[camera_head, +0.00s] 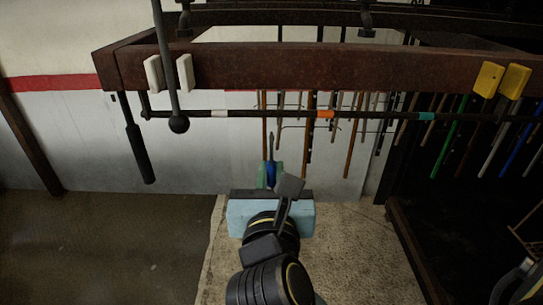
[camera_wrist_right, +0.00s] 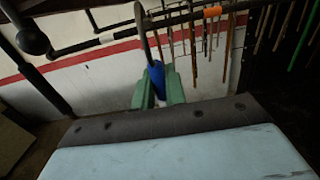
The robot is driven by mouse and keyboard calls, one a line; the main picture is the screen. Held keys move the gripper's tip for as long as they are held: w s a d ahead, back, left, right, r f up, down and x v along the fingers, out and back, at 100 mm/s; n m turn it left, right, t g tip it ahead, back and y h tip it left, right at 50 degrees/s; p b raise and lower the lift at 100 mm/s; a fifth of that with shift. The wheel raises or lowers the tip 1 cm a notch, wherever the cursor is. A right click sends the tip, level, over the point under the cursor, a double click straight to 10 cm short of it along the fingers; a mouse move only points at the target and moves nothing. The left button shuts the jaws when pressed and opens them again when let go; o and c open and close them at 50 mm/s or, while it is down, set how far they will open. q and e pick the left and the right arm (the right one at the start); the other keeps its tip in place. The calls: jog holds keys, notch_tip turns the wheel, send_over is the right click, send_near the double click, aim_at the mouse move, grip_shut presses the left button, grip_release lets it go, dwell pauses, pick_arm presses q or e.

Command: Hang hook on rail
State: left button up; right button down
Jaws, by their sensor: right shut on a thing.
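The rail (camera_head: 250,114) is a thin dark bar with white, orange and teal bands, hung level below a rusty beam. It also crosses the upper wrist view (camera_wrist_right: 98,42). My right gripper (camera_head: 270,170) has green fingers and is shut on the hook, whose blue grip (camera_wrist_right: 156,80) sits between them. The hook's dark shank (camera_wrist_right: 144,38) rises from the grip and overlaps the rail in the wrist view, left of the orange band. In the head view the hook stands below the rail, its upper part thin and hard to see. I cannot tell whether it touches the rail. My left gripper is not in view.
The rusty beam (camera_head: 330,65) runs above the rail. A dark rod with a ball end (camera_head: 179,123) hangs in front of the rail at left, beside a dark hanging handle (camera_head: 139,153). Several coloured rods hang behind at right. The rail's middle stretch looks clear.

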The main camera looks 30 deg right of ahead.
jog(key=shift+w+d+r, duration=0.1)
jog(key=shift+w+d+b, duration=0.3)
jog(key=shift+w+b, duration=0.05)
jog(key=shift+w, duration=0.2)
jog(key=shift+w+d+b, duration=0.3)
jog(key=shift+w+d, duration=0.1)
jog(key=shift+w, duration=0.2)
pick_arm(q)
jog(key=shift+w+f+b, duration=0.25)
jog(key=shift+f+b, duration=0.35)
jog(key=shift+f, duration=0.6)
pick_arm(e)
jog(key=f+x, duration=0.2)
jog(key=x, duration=1)
jog(key=shift+f, duration=0.25)
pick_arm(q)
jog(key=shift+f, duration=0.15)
pick_arm(e)
jog(key=shift+f, duration=0.25)
jog(key=c, duration=1.4)
grip_release()
